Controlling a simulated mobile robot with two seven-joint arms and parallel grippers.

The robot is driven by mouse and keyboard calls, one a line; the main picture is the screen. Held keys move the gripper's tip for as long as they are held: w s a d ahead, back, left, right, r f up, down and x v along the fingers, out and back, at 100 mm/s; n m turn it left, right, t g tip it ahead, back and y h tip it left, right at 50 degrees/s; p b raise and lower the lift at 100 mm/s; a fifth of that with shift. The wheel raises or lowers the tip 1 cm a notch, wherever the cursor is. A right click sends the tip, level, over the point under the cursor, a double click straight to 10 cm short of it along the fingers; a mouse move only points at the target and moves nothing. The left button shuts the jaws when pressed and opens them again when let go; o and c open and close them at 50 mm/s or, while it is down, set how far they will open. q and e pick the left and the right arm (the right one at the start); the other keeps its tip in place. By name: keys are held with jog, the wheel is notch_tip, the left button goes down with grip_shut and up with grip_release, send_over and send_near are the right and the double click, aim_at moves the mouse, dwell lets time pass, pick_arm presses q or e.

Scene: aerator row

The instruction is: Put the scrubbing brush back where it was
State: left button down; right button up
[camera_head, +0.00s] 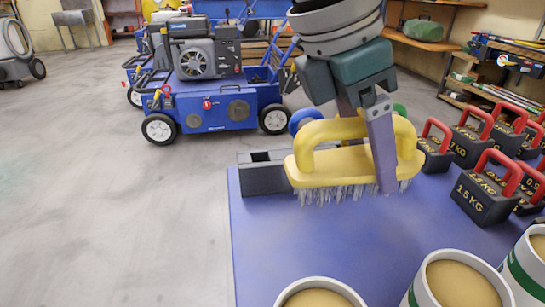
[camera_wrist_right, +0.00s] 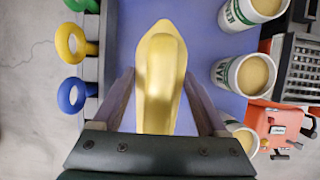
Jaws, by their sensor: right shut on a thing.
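The scrubbing brush (camera_head: 330,170) has a yellow body with an arched handle and grey bristles pointing down. It is over the blue mat (camera_head: 290,250); I cannot tell whether the bristles touch the mat. My right gripper (camera_head: 375,165) is shut on the brush, with one finger in front of it and the other mostly hidden behind. In the right wrist view the brush (camera_wrist_right: 160,75) lies lengthwise between the two fingers. My left gripper is not in view.
A grey box-like rail (camera_head: 262,175) edges the mat just left of the brush. Several weights with red handles (camera_head: 484,188) stand at right. Several white tubs (camera_head: 462,280) stand in front. Coloured rings (camera_wrist_right: 70,95) line the rail. A blue wheeled machine (camera_head: 210,105) stands behind. The mat's left front is clear.

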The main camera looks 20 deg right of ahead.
aim_at(329, 124)
notch_tip(329, 124, down, 9)
jog(key=b, duration=0.4)
jog(key=shift+s+r, duration=0.1)
jog(key=shift+r, duration=0.2)
jog(key=o, duration=1.5)
jog(key=p+v, duration=0.7)
jog(key=v, duration=0.4)
jog(key=shift+r, duration=0.2)
jog(key=shift+a+r, duration=0.15)
jog(key=shift+r, duration=0.15)
